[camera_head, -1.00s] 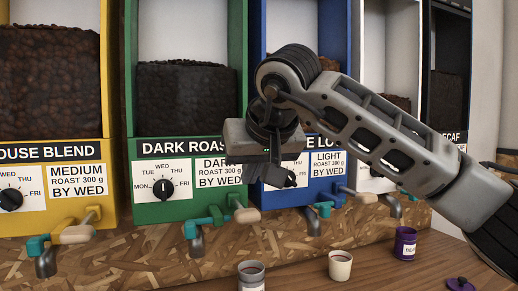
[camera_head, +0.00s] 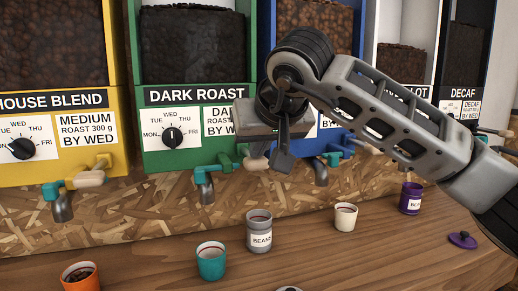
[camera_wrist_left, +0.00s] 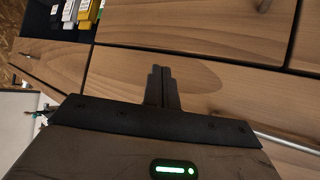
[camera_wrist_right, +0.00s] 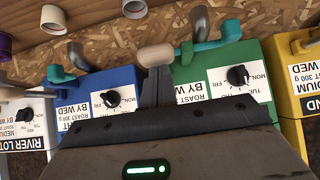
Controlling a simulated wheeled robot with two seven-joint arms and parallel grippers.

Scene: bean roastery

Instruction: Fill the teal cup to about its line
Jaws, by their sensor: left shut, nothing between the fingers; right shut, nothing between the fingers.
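The teal cup (camera_head: 211,264) stands upright on the wooden counter, below and in front of the green dark roast dispenser (camera_head: 153,163). I cannot tell how full it is. That dispenser has a grey spout (camera_head: 207,193) and a teal lever (camera_head: 224,164). The lever's cream knob (camera_wrist_right: 155,56) shows in the right wrist view. My right gripper (camera_head: 283,163) is shut and empty, its fingertips (camera_wrist_right: 157,76) close to this knob; contact is unclear. My left gripper (camera_wrist_left: 160,75) is shut and empty, facing wooden drawer fronts, and is outside the head view.
An orange cup (camera_head: 80,278) with beans stands left of the teal cup. A grey cup (camera_head: 259,234), cream cup (camera_head: 345,217) and purple cup (camera_head: 411,199) stand to its right. A purple lid (camera_head: 462,240) lies on the counter. Yellow (camera_head: 50,170) and blue dispensers flank the green one.

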